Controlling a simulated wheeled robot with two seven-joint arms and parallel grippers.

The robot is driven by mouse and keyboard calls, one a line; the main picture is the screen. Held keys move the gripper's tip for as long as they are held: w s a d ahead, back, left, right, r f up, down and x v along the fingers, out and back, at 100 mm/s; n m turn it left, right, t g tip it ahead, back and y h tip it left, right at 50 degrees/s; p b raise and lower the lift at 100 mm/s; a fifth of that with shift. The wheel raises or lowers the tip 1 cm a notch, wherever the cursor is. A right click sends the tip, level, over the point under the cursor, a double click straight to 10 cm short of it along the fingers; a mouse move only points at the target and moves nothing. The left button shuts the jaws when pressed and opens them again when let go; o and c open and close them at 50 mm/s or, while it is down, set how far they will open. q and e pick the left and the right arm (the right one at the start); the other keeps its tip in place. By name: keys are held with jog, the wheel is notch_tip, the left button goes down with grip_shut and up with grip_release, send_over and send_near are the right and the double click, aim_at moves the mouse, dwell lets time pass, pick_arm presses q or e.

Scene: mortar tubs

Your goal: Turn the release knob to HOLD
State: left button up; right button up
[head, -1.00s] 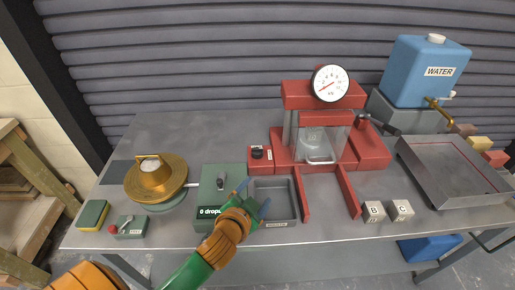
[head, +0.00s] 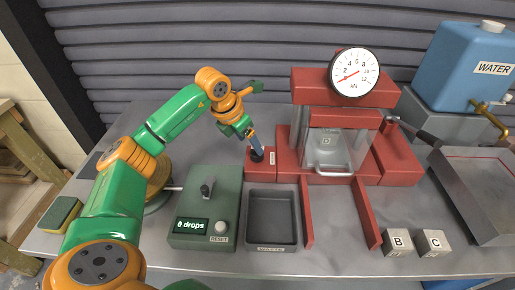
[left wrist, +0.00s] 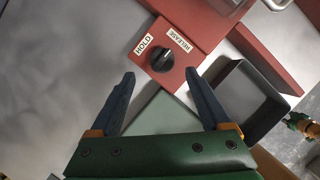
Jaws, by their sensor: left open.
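The release knob (left wrist: 162,60) is a round black knob on a red block (head: 260,172) beside the press. In the left wrist view its HOLD label (left wrist: 144,44) is at upper left and its RELEASE label (left wrist: 180,40) at upper right. A pale mark on the knob seems to lean toward RELEASE. My left gripper (left wrist: 160,74) is open, its two dark blue fingers short of the knob and to either side of it in that view. In the head view the left gripper (head: 256,146) is over the knob and partly hides it. My right gripper is not seen.
The red press (head: 345,95) with its gauge (head: 354,74) stands right of the knob block. A grey tray (head: 272,245) and a green drop-counter box (head: 190,240) reading 0 drops lie in front. Blocks B (head: 397,242) and C (head: 434,242) sit at the front right.

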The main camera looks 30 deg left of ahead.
aim_at(255, 154)
pick_arm(q)
jog(key=x, duration=0.5)
jog(key=shift+d+r+p, duration=0.1)
jog(key=shift+d+p, duration=0.15)
jog(key=shift+p, duration=0.15)
jog(key=shift+w+a+f, duration=0.1)
jog(key=shift+w+f, duration=0.15)
jog(key=shift+f, duration=0.1)
jog(key=shift+s+r, duration=0.1)
jog(key=shift+s, duration=0.05)
jog(key=shift+c, duration=0.9)
grip_shut()
